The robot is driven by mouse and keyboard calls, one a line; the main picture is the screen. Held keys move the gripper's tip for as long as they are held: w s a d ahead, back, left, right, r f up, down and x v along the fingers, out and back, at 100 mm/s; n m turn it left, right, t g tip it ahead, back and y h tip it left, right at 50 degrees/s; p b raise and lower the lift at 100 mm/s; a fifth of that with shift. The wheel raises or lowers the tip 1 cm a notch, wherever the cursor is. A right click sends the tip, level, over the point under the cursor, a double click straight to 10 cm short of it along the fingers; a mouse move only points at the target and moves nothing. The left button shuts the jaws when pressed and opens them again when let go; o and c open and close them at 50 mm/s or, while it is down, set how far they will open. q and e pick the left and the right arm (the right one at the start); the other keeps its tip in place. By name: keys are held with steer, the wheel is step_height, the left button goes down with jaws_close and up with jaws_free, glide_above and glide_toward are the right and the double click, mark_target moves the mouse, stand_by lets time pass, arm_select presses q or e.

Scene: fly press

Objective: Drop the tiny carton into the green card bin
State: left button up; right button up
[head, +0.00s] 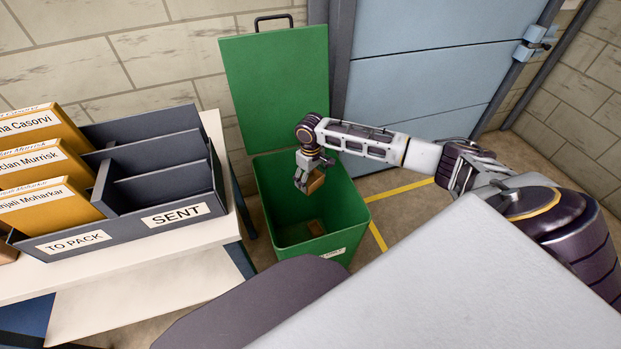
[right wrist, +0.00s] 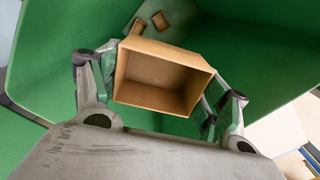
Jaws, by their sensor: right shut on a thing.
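The tiny carton (head: 315,183) is a small brown open-topped box held in my right gripper (head: 308,186). In the right wrist view the carton (right wrist: 160,76) sits between the two fingers of the gripper (right wrist: 160,95), its open side facing the camera. The green card bin (head: 268,205) stands on the floor with its lid (head: 278,85) raised against the wall. My right gripper and the carton are over the bin's opening. Small brown pieces lie on the bin's floor (right wrist: 160,20). My left gripper is not in view.
A white table (head: 150,255) at the left holds a dark sorter (head: 160,170) labelled TO PACK and SENT, with yellow folders (head: 45,205) in it. A blue door (head: 430,60) is behind the bin. Yellow floor lines (head: 400,189) run beside the bin.

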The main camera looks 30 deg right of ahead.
steer(key=o, duration=0.9)
steer(key=shift+r, duration=6)
